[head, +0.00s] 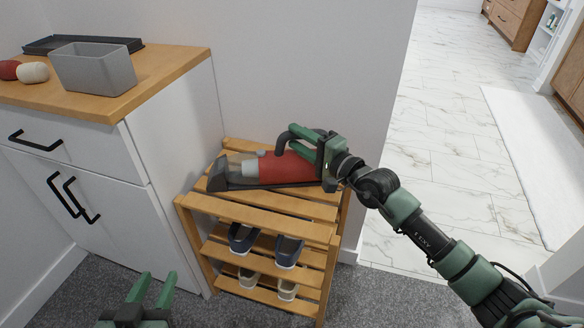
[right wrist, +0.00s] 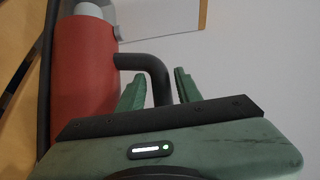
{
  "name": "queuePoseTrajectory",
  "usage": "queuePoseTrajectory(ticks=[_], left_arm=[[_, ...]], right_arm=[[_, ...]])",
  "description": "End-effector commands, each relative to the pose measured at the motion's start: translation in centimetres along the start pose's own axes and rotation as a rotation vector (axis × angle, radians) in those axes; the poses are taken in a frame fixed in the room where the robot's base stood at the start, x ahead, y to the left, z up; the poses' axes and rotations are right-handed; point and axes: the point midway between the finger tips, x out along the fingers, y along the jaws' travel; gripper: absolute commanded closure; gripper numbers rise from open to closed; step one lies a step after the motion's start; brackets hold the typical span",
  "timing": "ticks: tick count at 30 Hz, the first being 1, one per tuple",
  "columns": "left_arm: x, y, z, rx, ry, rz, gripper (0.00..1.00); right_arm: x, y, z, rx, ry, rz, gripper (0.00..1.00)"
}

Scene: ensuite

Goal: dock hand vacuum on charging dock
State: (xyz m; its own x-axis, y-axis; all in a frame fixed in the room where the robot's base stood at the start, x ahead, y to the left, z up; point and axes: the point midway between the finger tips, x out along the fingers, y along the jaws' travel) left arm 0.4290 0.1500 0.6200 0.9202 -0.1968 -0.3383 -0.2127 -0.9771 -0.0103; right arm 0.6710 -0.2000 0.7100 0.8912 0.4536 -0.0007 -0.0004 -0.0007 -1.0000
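The hand vacuum (head: 284,168), with a red body, pale middle and dark nozzle, lies on the slatted top of the wooden rack. A dark strip runs under it; I cannot tell whether that is a dock. A long black low tray-like piece (head: 112,44), possibly the charging dock, lies at the back of the cabinet top. My right gripper (head: 302,140) is at the vacuum's handle end. In the right wrist view its fingers (right wrist: 160,85) stand on either side of the dark handle (right wrist: 158,72), with gaps showing. My left gripper (head: 153,288) is open and empty, low at left.
The white cabinet (head: 180,130) has a wooden top holding a grey bin (head: 95,68) and red and white rounded items (head: 32,72). Shoes (head: 288,250) sit on the lower shelves of the rack (head: 262,213). A wall stands behind; marble floor is open at right.

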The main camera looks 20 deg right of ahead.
Motion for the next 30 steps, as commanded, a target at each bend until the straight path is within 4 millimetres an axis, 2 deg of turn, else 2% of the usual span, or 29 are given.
queuePoseTrajectory(ticks=[1,3,30], left_arm=[[0.00,0.00,0.01,0.000,0.000,0.000,0.64],[0.00,0.00,0.02,0.000,-0.001,0.000,0.64],[0.01,-0.01,0.05,-0.001,-0.002,0.000,0.64]], right_arm=[[-0.02,-0.01,-0.01,0.000,0.000,0.000,0.83],[-0.02,-0.02,0.00,0.000,0.000,-0.001,1.00],[-0.03,0.05,0.07,0.002,-0.001,0.000,1.00]])
